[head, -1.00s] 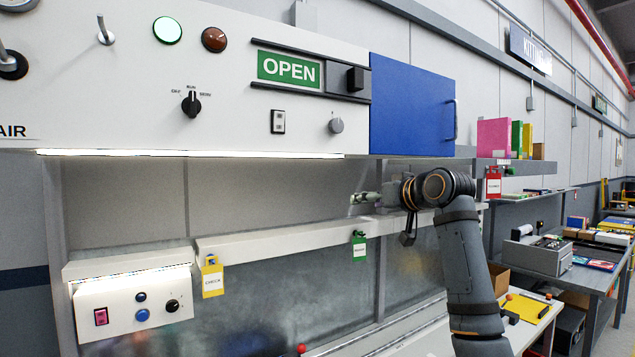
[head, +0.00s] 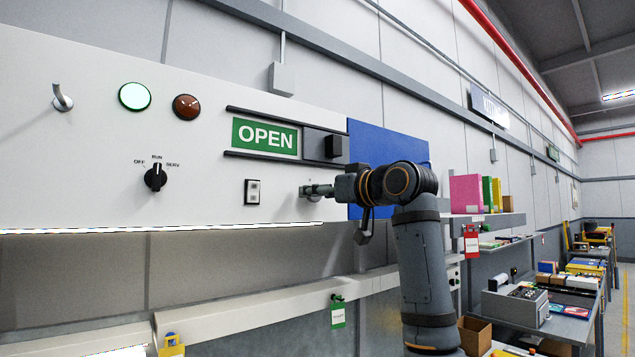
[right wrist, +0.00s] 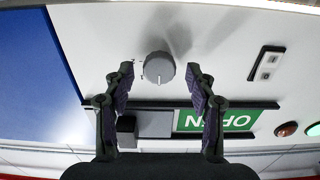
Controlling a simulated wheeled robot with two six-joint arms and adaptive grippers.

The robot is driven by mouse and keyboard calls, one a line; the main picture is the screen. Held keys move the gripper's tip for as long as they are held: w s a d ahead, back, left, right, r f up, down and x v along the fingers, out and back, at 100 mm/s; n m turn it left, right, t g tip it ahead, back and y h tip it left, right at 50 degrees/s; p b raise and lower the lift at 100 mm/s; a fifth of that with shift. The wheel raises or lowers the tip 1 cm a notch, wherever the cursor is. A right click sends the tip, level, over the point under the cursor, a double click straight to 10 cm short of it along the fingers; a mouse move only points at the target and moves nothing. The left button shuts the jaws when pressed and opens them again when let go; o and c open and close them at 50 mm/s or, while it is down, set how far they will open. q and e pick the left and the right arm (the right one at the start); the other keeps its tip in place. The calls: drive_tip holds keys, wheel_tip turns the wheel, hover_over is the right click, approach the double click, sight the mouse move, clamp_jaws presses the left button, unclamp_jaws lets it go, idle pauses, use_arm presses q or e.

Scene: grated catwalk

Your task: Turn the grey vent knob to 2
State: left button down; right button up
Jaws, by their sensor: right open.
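The grey vent knob (right wrist: 159,67) is on the white panel, seen upside down in the right wrist view. A pale pointer mark shows on its face; the small markings around it are too small to read. My right gripper (right wrist: 158,82) is open, with its two fingers on either side of the knob and a gap to each. In the head view my right gripper (head: 318,190) reaches the panel from the right and covers the knob. I cannot tell how far the fingertips are from the panel. My left gripper is not in view.
A black OFF/RUN selector (head: 155,177) sits further left. A shelf ledge (head: 250,325) runs below the panel.

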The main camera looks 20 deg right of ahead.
drive_tip(key=shift+w+a, duration=0.15)
drive_tip(key=shift+w, duration=0.25)
drive_tip(key=shift+c, duration=0.2)
drive_tip(key=shift+w, duration=0.1)
drive_tip(key=c, duration=1.1)
